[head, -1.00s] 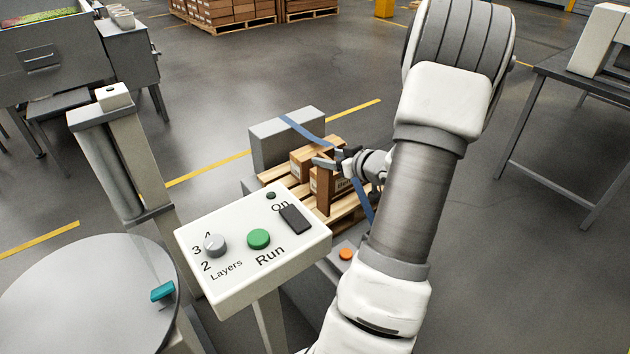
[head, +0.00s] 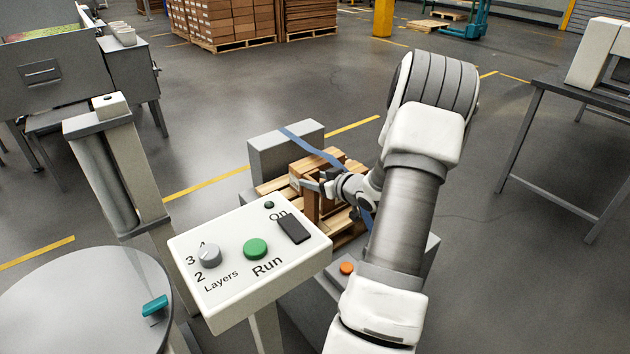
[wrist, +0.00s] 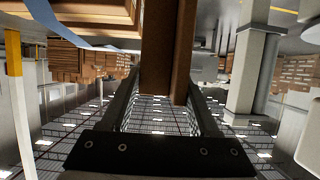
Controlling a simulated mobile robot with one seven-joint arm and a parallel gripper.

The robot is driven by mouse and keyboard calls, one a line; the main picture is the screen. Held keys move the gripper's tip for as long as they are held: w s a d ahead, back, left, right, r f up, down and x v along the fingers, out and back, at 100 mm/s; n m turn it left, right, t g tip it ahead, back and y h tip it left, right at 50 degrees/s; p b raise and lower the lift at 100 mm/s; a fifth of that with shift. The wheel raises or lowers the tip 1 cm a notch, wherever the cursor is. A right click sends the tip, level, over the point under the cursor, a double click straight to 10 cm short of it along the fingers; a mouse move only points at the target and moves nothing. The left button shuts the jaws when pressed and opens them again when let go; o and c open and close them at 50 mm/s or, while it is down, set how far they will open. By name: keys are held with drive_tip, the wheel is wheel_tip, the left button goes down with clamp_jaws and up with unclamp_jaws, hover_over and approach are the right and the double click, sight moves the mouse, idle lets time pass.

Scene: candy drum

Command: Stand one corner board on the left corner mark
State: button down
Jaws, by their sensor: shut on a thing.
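My gripper (head: 322,184) is over the wooden pallet (head: 268,187), shut on a brown corner board (head: 311,206). The board looks roughly upright in front of the cartons (head: 304,166) on the pallet. In the wrist view the board (wrist: 167,50) runs between my two fingers (wrist: 166,98). I cannot tell whether its lower end touches anything. I cannot make out the left corner mark in either view.
A grey block (head: 276,150) stands behind the pallet, with a blue strap (head: 312,148) running over it towards my arm. The control box (head: 250,258) with the green button is close in front. A grey turntable (head: 80,305) is at lower left.

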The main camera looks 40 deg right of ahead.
drive_tip(key=shift+f, duration=0.15)
drive_tip(key=shift+c, duration=0.7)
unclamp_jaws()
drive_tip(key=p+v, duration=0.3)
drive_tip(key=v, duration=0.9)
